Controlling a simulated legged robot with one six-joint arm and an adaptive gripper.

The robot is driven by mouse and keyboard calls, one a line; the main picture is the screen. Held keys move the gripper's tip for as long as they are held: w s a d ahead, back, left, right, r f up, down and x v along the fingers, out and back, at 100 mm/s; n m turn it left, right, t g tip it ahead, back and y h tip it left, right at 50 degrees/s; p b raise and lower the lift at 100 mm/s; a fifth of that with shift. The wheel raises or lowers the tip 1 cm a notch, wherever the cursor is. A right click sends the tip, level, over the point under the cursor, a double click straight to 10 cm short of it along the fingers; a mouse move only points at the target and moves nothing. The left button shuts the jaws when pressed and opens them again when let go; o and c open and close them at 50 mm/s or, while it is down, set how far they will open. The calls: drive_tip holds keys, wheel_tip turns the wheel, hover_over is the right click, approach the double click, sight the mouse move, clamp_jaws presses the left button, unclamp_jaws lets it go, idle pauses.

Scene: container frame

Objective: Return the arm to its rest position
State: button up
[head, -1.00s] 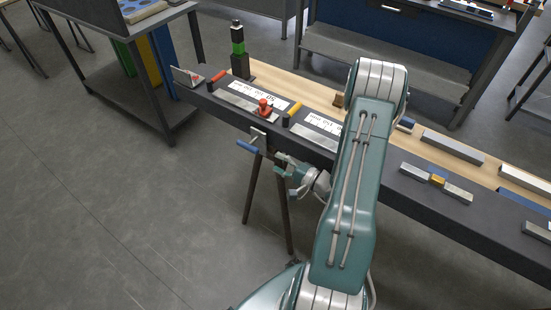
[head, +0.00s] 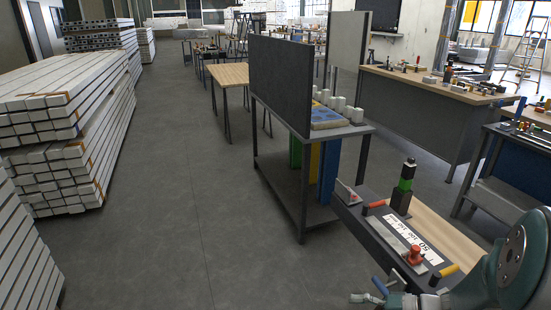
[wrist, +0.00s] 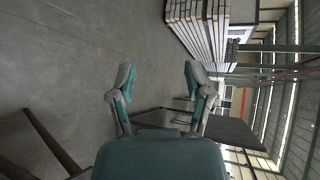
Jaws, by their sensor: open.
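My gripper (wrist: 160,77) is open and empty in the wrist view, its two teal and grey fingers spread apart with floor and a stack of beams beyond them. In the head view my gripper (head: 368,298) shows only in part at the bottom edge, in front of the workbench's near end. My arm's teal link and round joint fill the lower right corner. The rest of the arm is out of view.
A dark workbench (head: 378,238) holds a green and black device (head: 404,188) and a red clamp (head: 414,255). A grey cart (head: 302,215) stands behind it. Stacked beams (head: 60,135) line the left. The grey floor (head: 215,225) between is clear.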

drive_tip(key=s+a+r+n+g+h, duration=0.4)
drive_tip(key=s+a+r+n+h, duration=0.15)
drive_tip(key=s+h, duration=0.2)
drive_tip(key=s+d+r+t+h, duration=0.3)
drive_tip(key=s+r+t+h, duration=0.1)
drive_tip(key=r, duration=0.4)
drive_tip(key=shift+s+r+n+t+h, duration=0.15)
drive_tip(key=shift+r+n+t+h, duration=0.2)
drive_tip(key=shift+h, duration=0.5)
drive_tip(key=shift+a, duration=0.1)
